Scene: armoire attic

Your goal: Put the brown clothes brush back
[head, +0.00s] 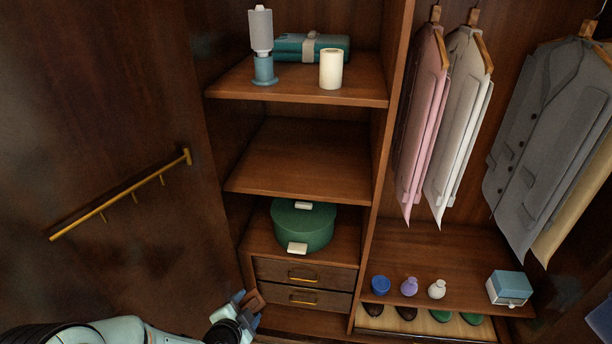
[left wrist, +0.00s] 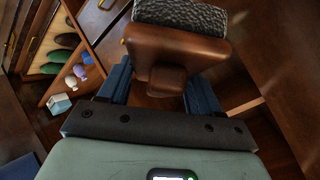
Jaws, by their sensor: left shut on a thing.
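My left gripper (head: 243,302) is in the lower middle of the head view, in front of the drawers' lower left corner. It is shut on the brown clothes brush (left wrist: 175,48). In the left wrist view, the brush's brown wooden body sits at and beyond the blue fingers, with its dark grey bristles on the far side. In the head view only a small brown part of the brush (head: 254,301) shows beside the fingers. My right gripper is not in view.
The open door at left carries a brass rail (head: 120,197) with pegs. The middle shelf (head: 300,160) is empty. A green round box (head: 304,228) stands above two drawers (head: 304,286). The upper shelf (head: 300,86) holds several things. Jackets (head: 552,130) hang at right above small bottles and shoes.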

